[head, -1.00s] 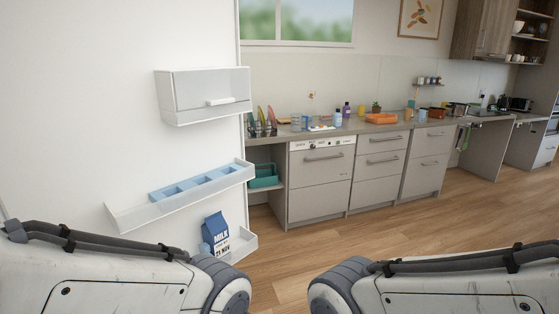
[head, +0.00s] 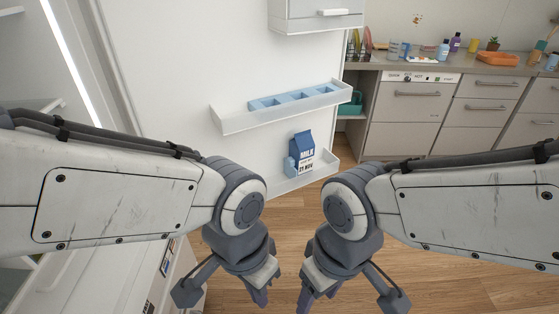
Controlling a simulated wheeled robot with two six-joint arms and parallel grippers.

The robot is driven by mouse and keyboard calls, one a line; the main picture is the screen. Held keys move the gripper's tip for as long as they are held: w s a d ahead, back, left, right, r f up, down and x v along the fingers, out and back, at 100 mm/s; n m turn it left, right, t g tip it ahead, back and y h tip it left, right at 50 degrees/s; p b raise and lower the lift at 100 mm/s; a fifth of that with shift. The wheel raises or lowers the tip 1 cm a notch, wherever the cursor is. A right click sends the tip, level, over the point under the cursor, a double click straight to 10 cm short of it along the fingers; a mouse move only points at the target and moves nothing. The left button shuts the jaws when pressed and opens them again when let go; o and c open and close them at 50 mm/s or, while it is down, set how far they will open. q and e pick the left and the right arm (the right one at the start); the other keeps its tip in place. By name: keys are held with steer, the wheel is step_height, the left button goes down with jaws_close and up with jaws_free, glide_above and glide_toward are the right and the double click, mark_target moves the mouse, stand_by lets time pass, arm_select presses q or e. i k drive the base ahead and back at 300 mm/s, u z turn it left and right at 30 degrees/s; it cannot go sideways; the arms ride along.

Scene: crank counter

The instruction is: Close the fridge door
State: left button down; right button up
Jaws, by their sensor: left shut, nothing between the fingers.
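The fridge door (head: 175,62) stands open, its white inner face turned toward me. Its shelves show: a closed flap bin (head: 300,15) at the top, a middle shelf with a blue tray (head: 285,100), and a low shelf holding a blue milk carton (head: 302,153). The lit fridge interior (head: 40,60) shows at the left edge, partly behind my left arm. My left gripper (head: 259,296) is shut and empty, low in front of the door and apart from it. My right gripper (head: 305,297) is close beside it on the right; its finger opening cannot be told.
A counter (head: 440,68) with grey drawers and a dishwasher runs along the back right, with bottles and an orange tray (head: 497,59) on top. Wooden floor (head: 440,275) is clear between the door and the counter. Photos hang on a side surface below my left arm.

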mark_target(236, 82)
steer(key=z, duration=1.45)
steer(key=i, duration=2.55)
steer(key=u, duration=4.6)
